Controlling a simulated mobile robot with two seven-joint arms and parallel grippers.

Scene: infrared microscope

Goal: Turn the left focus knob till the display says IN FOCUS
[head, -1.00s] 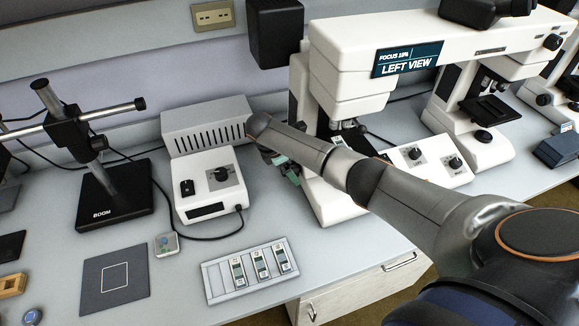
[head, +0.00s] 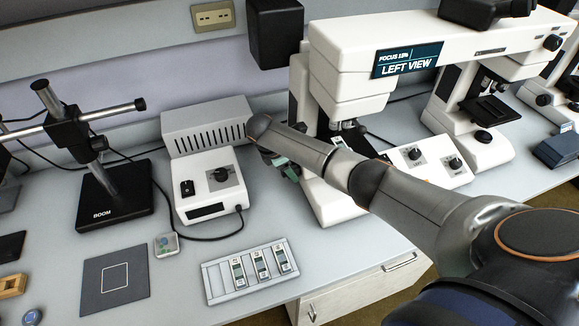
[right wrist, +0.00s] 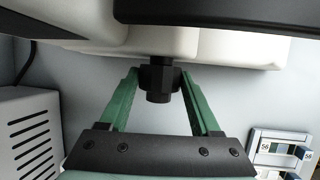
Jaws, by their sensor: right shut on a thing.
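The white microscope (head: 345,75) stands at the back, and its dark display (head: 405,60) reads LEFT VIEW with a small FOCUS percentage, seemingly 15%. In the right wrist view the black left focus knob (right wrist: 160,92) sticks out from the white microscope body. My right gripper (right wrist: 160,76) has its green fingers on both sides of the knob and is shut on it. In the head view the right gripper (head: 285,166) shows only partly beside the microscope's left side, and my arm hides the knob. My left gripper is in neither view.
A white control box (head: 208,190) with a black dial stands left of the gripper, before a grey vented box (head: 207,125). A slide tray (head: 225,288) lies at the front. A boom stand (head: 112,195) is at the left. Some bare table lies between.

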